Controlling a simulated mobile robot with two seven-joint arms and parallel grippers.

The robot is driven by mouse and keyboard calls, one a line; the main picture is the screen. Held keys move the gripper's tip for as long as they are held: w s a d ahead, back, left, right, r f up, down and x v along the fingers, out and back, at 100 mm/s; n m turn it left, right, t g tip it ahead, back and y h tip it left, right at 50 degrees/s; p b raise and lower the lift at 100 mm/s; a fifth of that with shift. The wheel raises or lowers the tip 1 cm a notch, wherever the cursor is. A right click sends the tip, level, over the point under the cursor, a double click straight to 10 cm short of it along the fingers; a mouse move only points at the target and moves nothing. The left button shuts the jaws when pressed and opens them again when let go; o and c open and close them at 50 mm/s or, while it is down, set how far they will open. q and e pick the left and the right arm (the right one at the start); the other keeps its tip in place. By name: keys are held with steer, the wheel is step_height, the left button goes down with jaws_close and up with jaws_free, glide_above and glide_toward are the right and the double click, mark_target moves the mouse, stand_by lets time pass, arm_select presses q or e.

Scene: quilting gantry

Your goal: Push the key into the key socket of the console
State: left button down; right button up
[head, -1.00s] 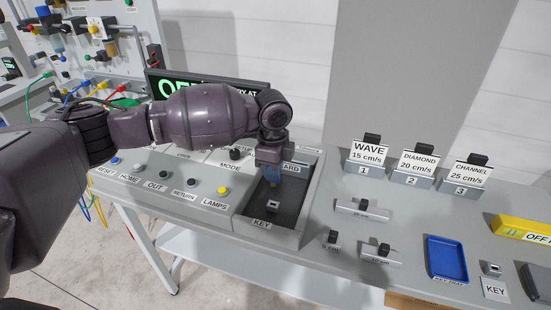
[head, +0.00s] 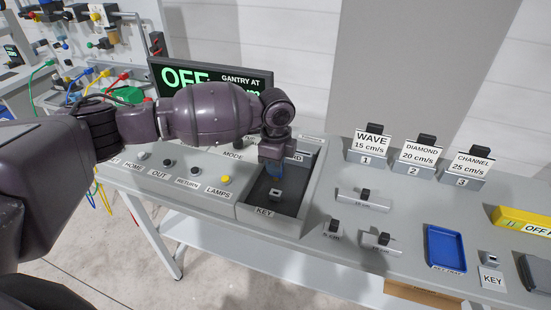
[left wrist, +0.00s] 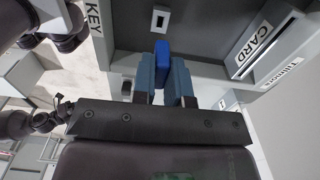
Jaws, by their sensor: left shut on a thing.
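The console (head: 243,213) has a dark recessed bay with a KEY label at its front edge. The key socket (head: 275,194), a small light block with a dark slot, sits on the bay floor. It also shows at the top of the left wrist view (left wrist: 160,19). My left gripper (head: 267,170) is over the bay, pointing down, just behind the socket in the head view. In the left wrist view its fingers (left wrist: 166,80) are shut on the blue key (left wrist: 162,60). The key's tip appears apart from the socket. My right gripper is not in view.
The bay walls stand close around the gripper. A CARD slot (left wrist: 262,52) is beside the bay. A lamp button (head: 226,180) and other buttons lie left. On the right table are labelled blocks (head: 367,146), a blue key tray (head: 446,248) and a yellow box (head: 525,222).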

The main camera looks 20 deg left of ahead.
arm_select(q)
steer(key=shift+f+b, duration=0.35)
steer(key=shift+f, duration=1.45)
steer(key=shift+p, duration=0.45)
steer(key=shift+p, duration=0.4)
